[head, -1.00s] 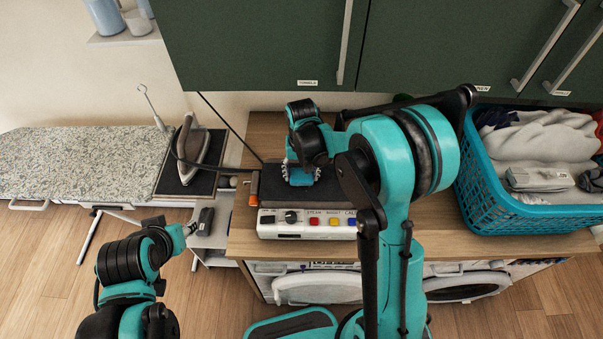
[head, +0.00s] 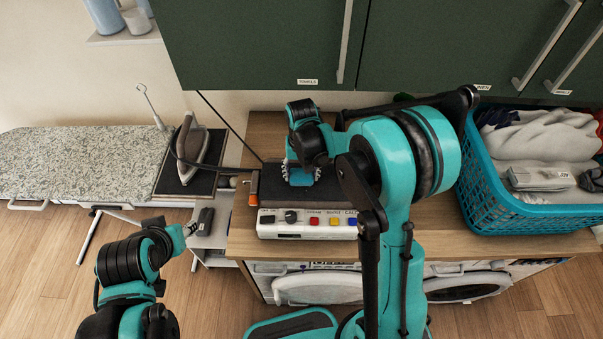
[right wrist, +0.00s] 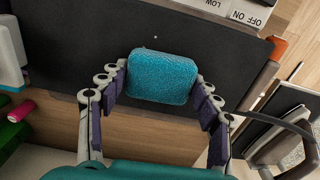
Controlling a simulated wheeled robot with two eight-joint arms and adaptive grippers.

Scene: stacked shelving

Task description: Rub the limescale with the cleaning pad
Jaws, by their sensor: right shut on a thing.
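The cleaning pad is a teal, rough-textured block, seen in the right wrist view (right wrist: 163,77) and partly under my right gripper in the head view (head: 301,179). My right gripper (right wrist: 161,73) has a finger on each side of the pad and is shut on it. The pad is at or just above the dark plate (right wrist: 75,62) of the steam unit; contact cannot be told. A tiny pale speck (right wrist: 155,37) shows on the plate beyond the pad; I cannot tell whether it is limescale. My left gripper (head: 190,229) is small and unclear beside the ironing board.
The unit's white control panel (head: 310,229) faces me on the wooden counter (head: 480,236). A teal laundry basket (head: 520,219) stands right. An iron (head: 194,148) rests on the ironing board (head: 80,160) at left. Green cabinets (head: 260,40) hang above.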

